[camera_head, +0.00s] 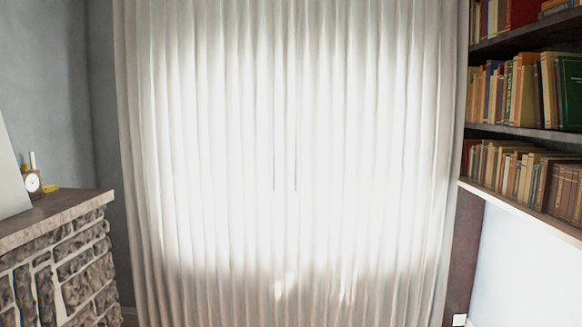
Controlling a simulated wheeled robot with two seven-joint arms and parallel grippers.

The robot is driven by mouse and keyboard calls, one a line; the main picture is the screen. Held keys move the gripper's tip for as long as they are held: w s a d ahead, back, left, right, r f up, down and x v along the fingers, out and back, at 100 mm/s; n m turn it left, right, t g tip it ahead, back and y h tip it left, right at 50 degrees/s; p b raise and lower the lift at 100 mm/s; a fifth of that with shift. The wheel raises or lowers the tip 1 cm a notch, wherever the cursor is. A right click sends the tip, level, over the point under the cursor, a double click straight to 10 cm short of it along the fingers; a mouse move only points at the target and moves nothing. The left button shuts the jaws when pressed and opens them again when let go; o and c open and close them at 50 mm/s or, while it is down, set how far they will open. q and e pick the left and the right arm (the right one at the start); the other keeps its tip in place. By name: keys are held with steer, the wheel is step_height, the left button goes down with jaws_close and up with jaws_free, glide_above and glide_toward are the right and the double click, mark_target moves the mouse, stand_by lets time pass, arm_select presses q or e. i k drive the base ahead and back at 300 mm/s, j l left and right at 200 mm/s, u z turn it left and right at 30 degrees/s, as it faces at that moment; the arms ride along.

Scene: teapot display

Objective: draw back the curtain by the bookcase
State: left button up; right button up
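A pale, pleated curtain (380,150) fills the middle of the head view from the top edge to the bottom edge. It hangs closed, with bright light behind it. Two thin dark vertical lines, possibly pull rods (295,120), hang side by side near its centre and end around mid-height. The bookcase (520,133) stands at the right, its shelves beside the curtain's right edge. Neither of my grippers is in view.
Several rows of books (525,90) fill the shelves. The visible space before the curtain is clear.

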mark_target(292, 154)
steer(key=i+l+z, duration=0.2)
steer(key=i, duration=0.8)
steer(key=i+z, duration=0.25)
steer(key=i, duration=0.75)
steer(key=i+j+z, duration=0.2)
steer(key=i, duration=0.8)
